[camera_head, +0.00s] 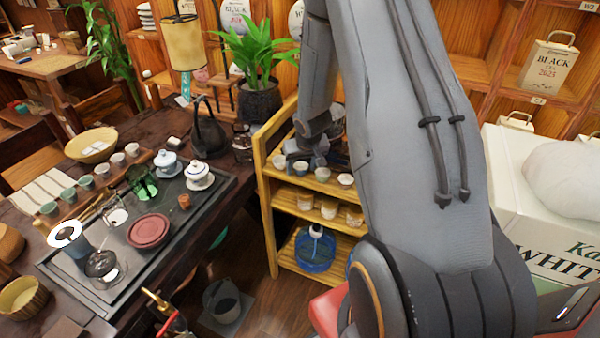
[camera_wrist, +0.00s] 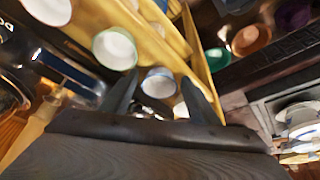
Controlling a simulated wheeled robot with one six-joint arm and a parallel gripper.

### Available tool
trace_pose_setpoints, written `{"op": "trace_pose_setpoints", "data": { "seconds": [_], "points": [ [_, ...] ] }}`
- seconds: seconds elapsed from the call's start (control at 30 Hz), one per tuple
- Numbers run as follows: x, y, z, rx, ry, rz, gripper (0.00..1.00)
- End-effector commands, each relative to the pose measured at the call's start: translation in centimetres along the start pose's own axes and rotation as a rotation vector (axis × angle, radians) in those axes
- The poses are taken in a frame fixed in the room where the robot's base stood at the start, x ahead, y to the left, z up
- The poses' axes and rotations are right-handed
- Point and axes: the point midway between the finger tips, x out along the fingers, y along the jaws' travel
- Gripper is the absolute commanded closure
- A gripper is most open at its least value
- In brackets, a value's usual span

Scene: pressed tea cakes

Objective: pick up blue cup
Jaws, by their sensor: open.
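The blue cup (camera_wrist: 160,82), white inside with a blue rim, lies between the two fingertips of my gripper (camera_wrist: 160,77) in the wrist view. The fingers are spread apart, one on each side of it, and I cannot tell whether they touch it. In the head view my gripper (camera_head: 308,152) is above the top of the wooden shelf rack, close over a row of small cups. My arm hides part of the rack's right side.
A green-rimmed cup (camera_wrist: 115,48) is close beside the left finger. More small cups (camera_head: 345,179) line the rack top (camera_head: 268,185). A potted plant (camera_head: 258,100) and a dark kettle (camera_head: 208,135) stand left of the rack. A tea tray (camera_head: 215,190) with teaware is on the table.

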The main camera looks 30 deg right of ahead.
Motion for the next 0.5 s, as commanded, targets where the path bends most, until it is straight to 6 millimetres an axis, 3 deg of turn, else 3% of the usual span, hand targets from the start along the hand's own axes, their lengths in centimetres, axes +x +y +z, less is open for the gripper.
{"op": "trace_pose_setpoints", "data": {
  "seconds": [0.13, 0.33, 0.5],
  "points": [
    [-0.07, 0.02, -0.03, 0.0, 0.001, 0.0, 0.45],
    [-0.08, 0.02, -0.04, 0.0, 0.001, 0.0, 0.78],
    [-0.09, 0.01, -0.05, 0.0, 0.001, 0.0, 0.81]
  ]
}}
